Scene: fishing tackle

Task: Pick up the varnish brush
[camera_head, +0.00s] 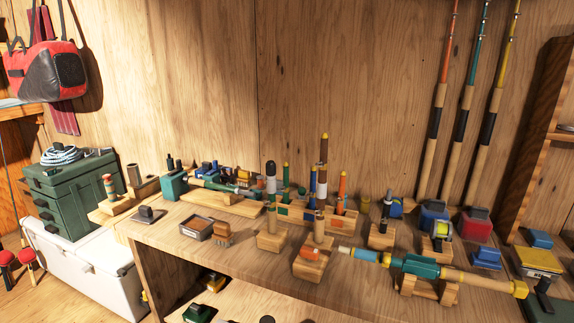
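I cannot tell for certain which thing is the varnish brush. A small brown brush-like block (222,233) with a bristly lower edge lies on the workbench (190,262), beside a shallow dark tray (197,227). Several slim handled tools stand upright near the bench's middle, among them a brown one with a yellow tip (323,150), an orange one (341,187) and a dark-topped grey and white one (270,175). A wooden block (311,263) near the front edge holds an upright tan peg or handle (319,226). Neither of my grippers is in view.
A teal and tan rod handle (420,267) lies across a wooden cradle at the front right. Three rods (436,110) lean on the back wall. A green tackle box (70,190) sits on a white cooler (85,268) at left.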

